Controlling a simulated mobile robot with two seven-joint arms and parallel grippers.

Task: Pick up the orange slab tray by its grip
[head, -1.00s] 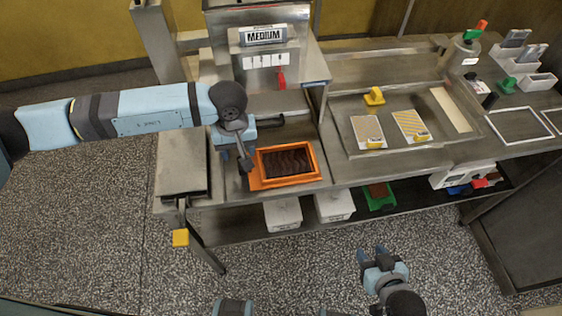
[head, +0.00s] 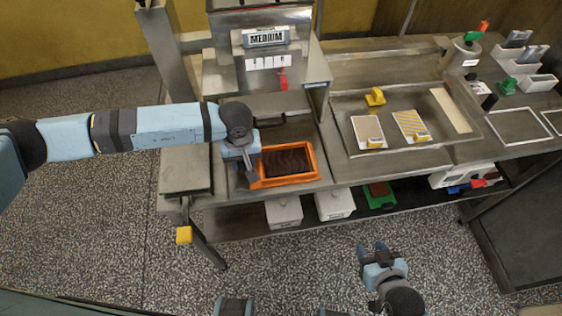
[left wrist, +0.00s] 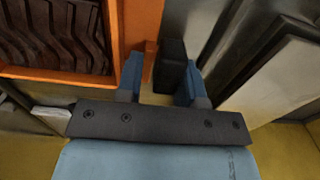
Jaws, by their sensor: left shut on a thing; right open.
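The orange slab tray (head: 305,177) rests on the metal bench below the machine marked MEDIUM, with a dark brown ridged slab (head: 288,161) in it. My left gripper (head: 251,180) is at the tray's left side. In the left wrist view, the tray's orange wall (left wrist: 139,22) is beside the left gripper (left wrist: 160,82), whose blue fingers are shut around the tray's grip (left wrist: 170,65), seen as a dark block by an orange tab. My right gripper (head: 375,250) is open and empty, low over the floor in front of the bench.
A metal ledge (head: 185,170) with a yellow tab is left of the tray. A shallow metal tray (head: 350,105) with two patterned cards and a yellow piece lies to the right. White bins (head: 284,212) and a green bin (head: 379,197) stand on the shelf below.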

